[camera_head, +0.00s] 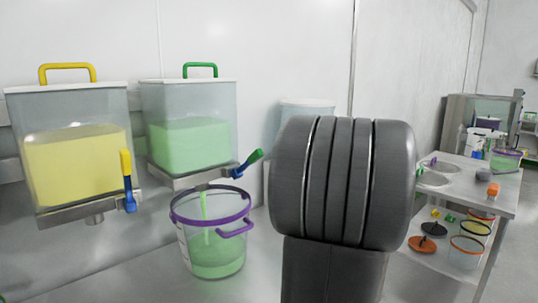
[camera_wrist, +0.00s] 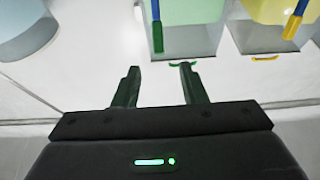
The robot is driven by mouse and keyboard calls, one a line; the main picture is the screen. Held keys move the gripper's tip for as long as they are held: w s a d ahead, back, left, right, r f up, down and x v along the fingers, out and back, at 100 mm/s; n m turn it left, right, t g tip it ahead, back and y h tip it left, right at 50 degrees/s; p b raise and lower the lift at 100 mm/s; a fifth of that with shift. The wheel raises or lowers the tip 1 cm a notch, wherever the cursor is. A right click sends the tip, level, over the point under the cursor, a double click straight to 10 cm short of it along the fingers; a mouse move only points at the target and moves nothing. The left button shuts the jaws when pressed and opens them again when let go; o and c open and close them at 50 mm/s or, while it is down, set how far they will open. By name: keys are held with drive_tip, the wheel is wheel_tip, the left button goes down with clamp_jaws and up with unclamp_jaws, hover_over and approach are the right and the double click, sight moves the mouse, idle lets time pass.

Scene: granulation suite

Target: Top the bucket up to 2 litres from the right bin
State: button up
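The bin with green contents (camera_head: 188,140) hangs on the wall, right of a yellow one. Its blue-and-green lever (camera_head: 248,164) is tilted up to the right. A thin green stream (camera_head: 204,215) falls from below it into the clear bucket (camera_head: 182,240) with a purple rim and handle. Green material (camera_head: 216,262) lies in the bucket's lower part; I cannot read its level. My gripper (camera_wrist: 159,86) is open and empty in the wrist view, where the green bin (camera_wrist: 190,12) and its lever (camera_wrist: 157,36) appear beyond the fingers. My arm hides part of the head view.
The bin with yellow contents (camera_head: 70,165) has its lever (camera_head: 128,180) upright. A pale container (camera_head: 306,103) shows partly behind my arm. At right stands a steel bench (camera_head: 470,190) with round openings and coloured items; lids and tubs sit on its lower shelf.

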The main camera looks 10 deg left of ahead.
sight(259, 158)
drive_tip(key=p+x, duration=0.2)
drive_tip(key=x, duration=1.1)
drive_tip(key=shift+w+a+r, duration=0.1)
drive_tip(key=shift+w+r, duration=0.15)
drive_tip(key=shift+w, duration=0.05)
clamp_jaws()
